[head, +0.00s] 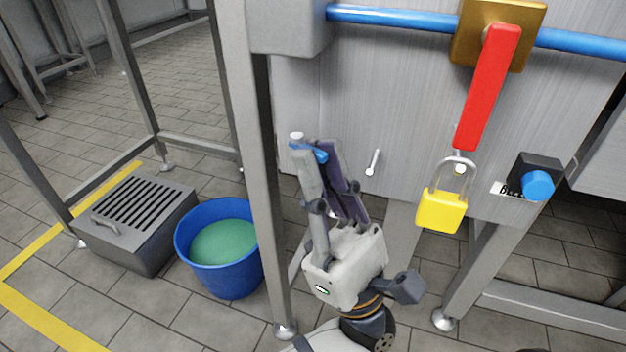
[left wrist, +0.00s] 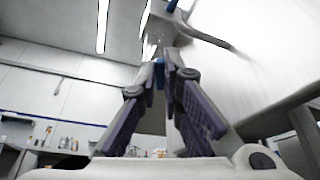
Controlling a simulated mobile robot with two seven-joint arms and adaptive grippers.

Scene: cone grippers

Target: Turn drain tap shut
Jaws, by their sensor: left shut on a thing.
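My left gripper (head: 312,152) points up in front of the grey cabinet, beside the table leg. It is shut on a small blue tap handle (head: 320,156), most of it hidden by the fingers. In the left wrist view the fingertips (left wrist: 166,66) close around the same blue handle (left wrist: 159,75). A small pale round end (head: 296,136) shows just above the fingertips; I cannot tell whether it belongs to the tap. The tap's body and spout are hidden. My right gripper is not in view.
A blue bucket (head: 211,279) with green liquid stands left of the leg, beside a grated grey box (head: 144,240). A red lever (head: 486,90) slants down at right, a yellow padlock (head: 441,211) below it. A metal peg (head: 373,161) and blue knob (head: 537,185) stick out.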

